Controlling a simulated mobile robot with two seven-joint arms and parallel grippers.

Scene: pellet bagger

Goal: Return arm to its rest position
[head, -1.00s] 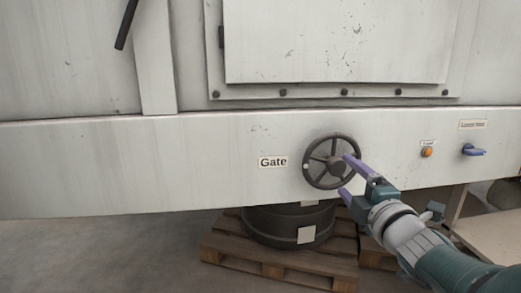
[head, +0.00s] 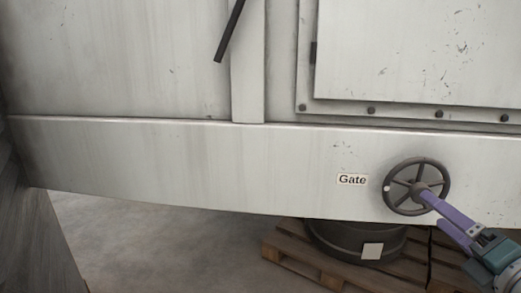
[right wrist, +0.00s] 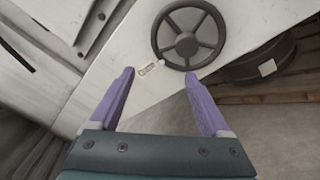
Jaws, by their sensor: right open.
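My right gripper (head: 434,206) has purple fingers and is in front of the lower right part of the dark handwheel (head: 417,186). In the right wrist view the gripper (right wrist: 159,73) is open, with nothing between its fingers. The handwheel (right wrist: 188,37) shows there beyond the fingertips. The right fingertip appears close to the rim; I cannot tell whether it touches. The "Gate" label (head: 352,180) is left of the wheel. My left gripper is not in view.
The pale metal machine front (head: 200,160) runs across the view. A dark drum (head: 340,240) stands on a wooden pallet (head: 315,272) below the wheel. A black rod (head: 230,30) hangs at the top. The floor (head: 160,245) at lower left is clear.

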